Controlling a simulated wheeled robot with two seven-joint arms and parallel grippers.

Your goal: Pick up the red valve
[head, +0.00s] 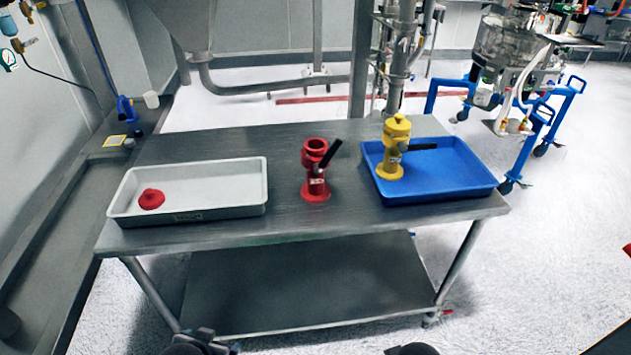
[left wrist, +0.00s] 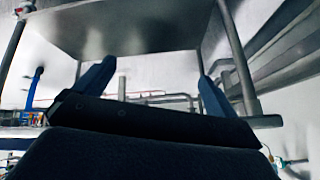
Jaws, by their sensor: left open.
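The red valve (head: 315,172) stands upright on the metal table, between the two trays. It has an open round top, a wide round base and a black lever pointing up and to the right. A small round red piece (head: 151,199) lies in the white tray at the left. My left gripper (left wrist: 154,82) shows in the left wrist view with its two fingers spread and nothing between them. It is away from the red valve, which is not visible in that view. Dark parts of my arms show at the head view's bottom edge; no right fingers are visible.
The metal table (head: 230,150) has a lower shelf (head: 300,285) and thin legs. The white tray (head: 240,207) is on the left; the blue tray (head: 455,188) on the right holds a yellow valve (head: 392,150) with a black lever. The tabletop in front of the red valve is clear.

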